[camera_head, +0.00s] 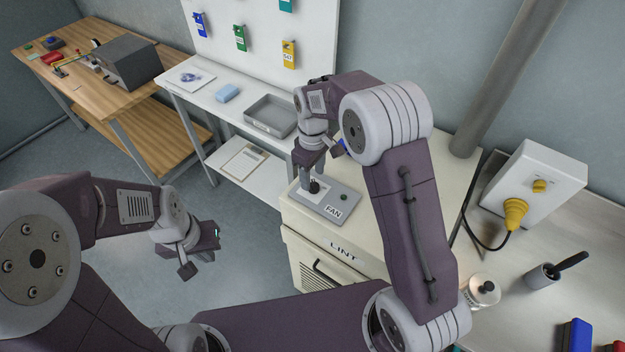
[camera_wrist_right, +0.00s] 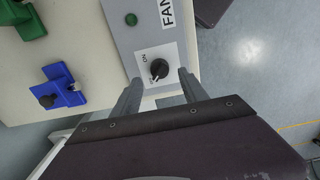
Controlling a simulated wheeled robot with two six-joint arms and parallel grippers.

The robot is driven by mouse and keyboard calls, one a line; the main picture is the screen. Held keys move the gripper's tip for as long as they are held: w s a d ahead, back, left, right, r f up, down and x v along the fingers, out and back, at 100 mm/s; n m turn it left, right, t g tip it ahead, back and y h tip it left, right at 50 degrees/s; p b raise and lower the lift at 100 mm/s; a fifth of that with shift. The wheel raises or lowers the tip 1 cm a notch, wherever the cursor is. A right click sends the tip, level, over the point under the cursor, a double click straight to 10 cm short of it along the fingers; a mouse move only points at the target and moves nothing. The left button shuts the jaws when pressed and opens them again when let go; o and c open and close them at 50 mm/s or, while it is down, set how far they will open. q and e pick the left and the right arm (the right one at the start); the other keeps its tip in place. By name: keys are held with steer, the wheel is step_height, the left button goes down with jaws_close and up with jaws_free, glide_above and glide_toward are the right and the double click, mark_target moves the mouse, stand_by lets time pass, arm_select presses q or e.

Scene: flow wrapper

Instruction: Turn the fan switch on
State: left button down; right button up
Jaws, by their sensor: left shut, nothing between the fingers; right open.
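The fan switch is a black round knob (camera_wrist_right: 159,68) on a grey panel (camera_head: 349,199) labelled FAN, on top of a cream cabinet. In the right wrist view an ON label is beside the knob, and the knob's pale mark points to the lower left, away from ON. My right gripper (camera_head: 313,186) points down at the knob. Its open fingers (camera_wrist_right: 157,84) show on either side of the knob's lower part; I cannot tell whether they touch it. My left gripper (camera_head: 203,252) is shut and empty, over the floor at left.
A dark green lamp (camera_wrist_right: 131,19) is on the panel. Blue (camera_wrist_right: 62,87) and green (camera_wrist_right: 26,18) fittings stand near the panel. A white box with a yellow plug (camera_head: 515,212) stands at right. A grey tray (camera_head: 270,128) lies on the white bench behind.

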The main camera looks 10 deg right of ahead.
mark_target(314, 183)
step_height(314, 183, down, 2)
steer(key=shift+s+d+f, duration=0.15)
steer(key=shift+f, duration=0.1)
steer(key=shift+s+f, duration=0.2)
steer(key=shift+f, duration=0.2)
steer(key=shift+w, duration=0.15)
jaws_close()
